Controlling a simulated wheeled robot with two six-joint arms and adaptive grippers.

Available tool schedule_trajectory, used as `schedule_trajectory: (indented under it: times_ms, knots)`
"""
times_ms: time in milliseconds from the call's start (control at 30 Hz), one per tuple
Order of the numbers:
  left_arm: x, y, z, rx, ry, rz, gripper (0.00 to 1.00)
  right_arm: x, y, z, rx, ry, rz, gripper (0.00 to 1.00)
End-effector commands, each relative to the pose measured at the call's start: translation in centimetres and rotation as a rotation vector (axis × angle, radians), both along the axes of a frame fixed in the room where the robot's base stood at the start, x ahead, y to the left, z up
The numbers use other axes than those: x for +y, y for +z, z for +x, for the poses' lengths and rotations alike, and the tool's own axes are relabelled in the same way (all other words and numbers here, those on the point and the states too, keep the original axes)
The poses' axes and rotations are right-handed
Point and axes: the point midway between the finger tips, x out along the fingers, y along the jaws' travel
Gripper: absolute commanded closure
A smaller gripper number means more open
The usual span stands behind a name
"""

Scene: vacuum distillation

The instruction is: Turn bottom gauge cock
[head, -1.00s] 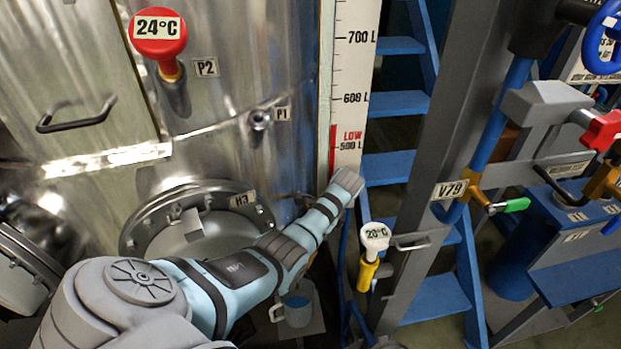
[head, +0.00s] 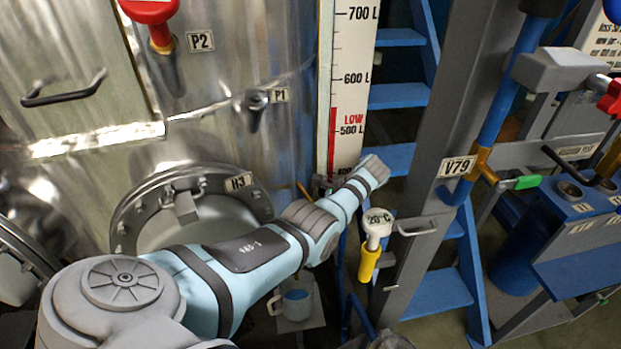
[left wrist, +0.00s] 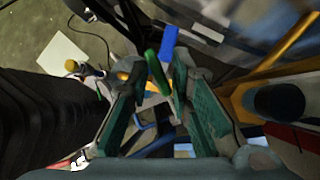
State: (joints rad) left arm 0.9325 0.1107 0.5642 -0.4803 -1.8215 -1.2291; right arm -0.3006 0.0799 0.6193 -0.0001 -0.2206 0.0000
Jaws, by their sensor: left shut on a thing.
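The white level gauge board (head: 348,60) with its red LOW band stands right of the steel vessel in the head view. Its bottom end is covered by my left arm, and my left gripper is hidden there. In the left wrist view my left gripper (left wrist: 154,68) has its two green-padded fingers around a small cock with a green lever (left wrist: 152,71) and a yellow-orange body. I take this as the bottom gauge cock. A blue lever (left wrist: 168,43) is close beside it. The exact contact is hard to make out. My right gripper is not in view.
A round hatch (head: 190,215) marked H3 is behind my left arm. A grey post (head: 480,90) and blue ladder (head: 395,97) stand to the right. A mug (head: 296,307) is below the arm.

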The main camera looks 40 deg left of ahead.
Motion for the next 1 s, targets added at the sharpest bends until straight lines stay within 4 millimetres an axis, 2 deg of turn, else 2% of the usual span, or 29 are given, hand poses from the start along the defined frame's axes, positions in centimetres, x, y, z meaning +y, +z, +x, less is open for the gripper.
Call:
schedule_trajectory:
  times_ms: [100,133,233,567,900,1000]
  knots:
    - [0.0,0.3,0.1,-0.001,-0.004,-0.001,1.0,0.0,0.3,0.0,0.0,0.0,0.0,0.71]
    - [0.0,0.3,0.1,-0.001,-0.004,-0.001,0.77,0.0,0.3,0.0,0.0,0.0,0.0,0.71]
    - [0.0,0.3,0.1,-0.001,-0.003,-0.002,0.61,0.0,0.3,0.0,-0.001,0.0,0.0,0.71]
    - [-0.2,0.5,0.1,0.001,-0.002,-0.003,0.61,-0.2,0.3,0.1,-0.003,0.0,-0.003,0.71]
    - [-3.2,5.6,2.4,0.0,-0.004,-0.004,0.61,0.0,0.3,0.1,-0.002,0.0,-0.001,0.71]
    - [-3.6,6.3,2.6,0.002,-0.002,-0.002,0.61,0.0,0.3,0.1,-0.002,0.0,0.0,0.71]
